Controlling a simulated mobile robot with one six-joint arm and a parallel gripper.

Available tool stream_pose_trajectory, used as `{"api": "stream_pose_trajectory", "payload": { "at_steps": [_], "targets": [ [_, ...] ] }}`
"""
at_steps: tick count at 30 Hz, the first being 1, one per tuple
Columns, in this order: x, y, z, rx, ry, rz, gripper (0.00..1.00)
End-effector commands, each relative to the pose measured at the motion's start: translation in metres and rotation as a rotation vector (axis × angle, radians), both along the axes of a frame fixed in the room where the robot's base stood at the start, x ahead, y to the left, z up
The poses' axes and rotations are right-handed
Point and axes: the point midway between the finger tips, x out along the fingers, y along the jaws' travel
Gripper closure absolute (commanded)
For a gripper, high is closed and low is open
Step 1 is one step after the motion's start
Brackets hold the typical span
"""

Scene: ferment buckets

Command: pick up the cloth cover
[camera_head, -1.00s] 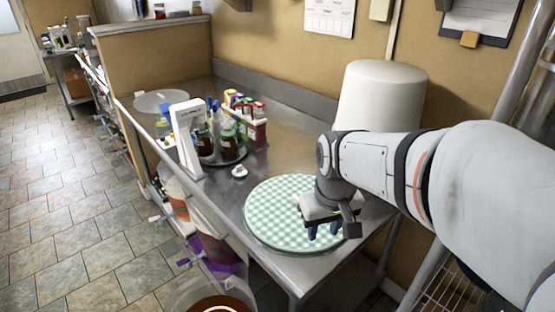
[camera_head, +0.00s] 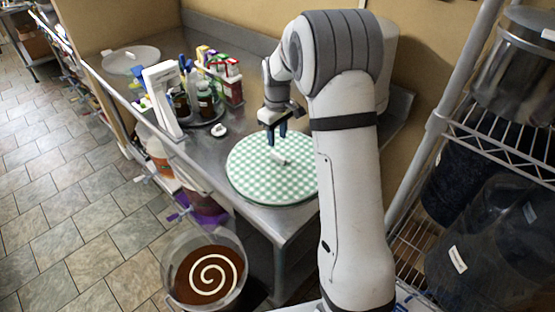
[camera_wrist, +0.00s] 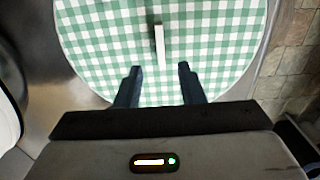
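The cloth cover (camera_head: 262,180) is a round green-and-white checked disc lying flat on the metal counter. It also fills much of the wrist view (camera_wrist: 100,50). A small white upright handle or tab (camera_wrist: 160,47) stands near its middle, also seen in the head view (camera_head: 282,158). My gripper (camera_head: 276,140) is above the cover, pointing down. In the wrist view its two dark fingers (camera_wrist: 160,68) are apart with nothing between them, and the white tab lies just beyond the fingertips. Whether the fingertips touch the cover cannot be told.
A bucket with a white spiral (camera_head: 208,276) stands on the floor by the counter's front. Bottles and boxes (camera_head: 205,92) crowd the counter's left, with a white stand (camera_head: 163,98). A wire shelf (camera_head: 500,150) with dark containers is at right.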

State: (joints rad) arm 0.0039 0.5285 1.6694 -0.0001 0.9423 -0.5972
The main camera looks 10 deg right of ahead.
Motion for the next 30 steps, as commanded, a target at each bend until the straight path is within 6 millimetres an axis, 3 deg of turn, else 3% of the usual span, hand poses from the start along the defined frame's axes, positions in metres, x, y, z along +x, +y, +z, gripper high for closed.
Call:
{"api": "stream_pose_trajectory", "payload": {
  "at_steps": [16,25,30],
  "targets": [
    [-0.007,-0.003,-0.068,0.0,0.004,-0.001,0.65],
    [-0.007,-0.003,-0.075,0.0,0.001,-0.002,0.65],
    [-0.006,-0.003,-0.075,0.0,0.001,-0.002,0.78]
  ]
}}
